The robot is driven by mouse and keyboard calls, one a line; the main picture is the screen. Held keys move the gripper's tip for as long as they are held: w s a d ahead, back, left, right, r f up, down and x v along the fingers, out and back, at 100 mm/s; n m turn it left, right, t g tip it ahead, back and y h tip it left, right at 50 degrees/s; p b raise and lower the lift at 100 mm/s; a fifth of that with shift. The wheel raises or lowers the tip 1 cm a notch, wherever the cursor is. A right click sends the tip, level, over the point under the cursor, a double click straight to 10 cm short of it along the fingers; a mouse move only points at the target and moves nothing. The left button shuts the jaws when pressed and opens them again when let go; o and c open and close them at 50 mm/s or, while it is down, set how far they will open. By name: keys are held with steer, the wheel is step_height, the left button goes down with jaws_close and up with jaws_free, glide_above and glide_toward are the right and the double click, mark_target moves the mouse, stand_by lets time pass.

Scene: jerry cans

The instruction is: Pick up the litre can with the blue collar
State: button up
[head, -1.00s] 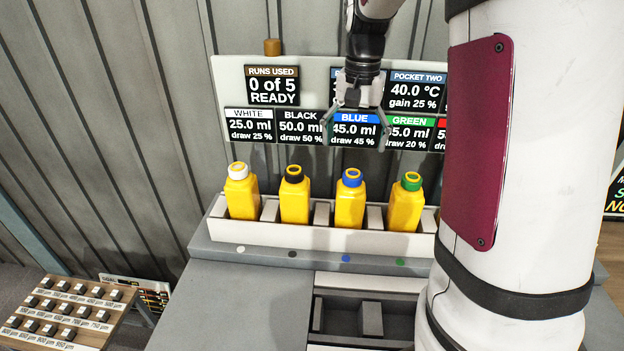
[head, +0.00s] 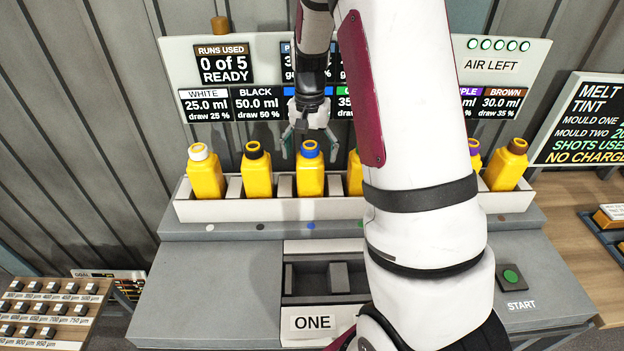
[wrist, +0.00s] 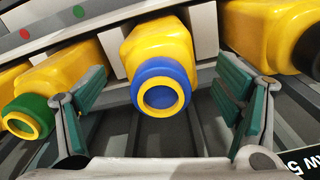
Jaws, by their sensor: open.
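The yellow litre can with the blue collar (head: 310,172) stands upright in the white rack, third from the left in the head view. In the wrist view its blue collar (wrist: 162,88) faces the camera. My gripper (head: 310,152) is open and empty. In the head view it hangs above and around the blue collar, its fingers apart. In the wrist view the two green-padded fingers (wrist: 166,98) lie on either side of the collar, with a gap at each side. I cannot tell how far the fingers reach down past the collar.
Cans with white (head: 205,173), black (head: 256,171) and brown (head: 507,166) collars stand in the rack (head: 250,209). The green-collared can (wrist: 28,116) is close beside one finger. My arm hides part of the row. A display board (head: 180,60) stands close behind.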

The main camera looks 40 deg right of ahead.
mark_target(310, 177)
steer(key=shift+f, duration=1.45)
steer(key=shift+c, duration=0.3)
steer(key=c, duration=1.4)
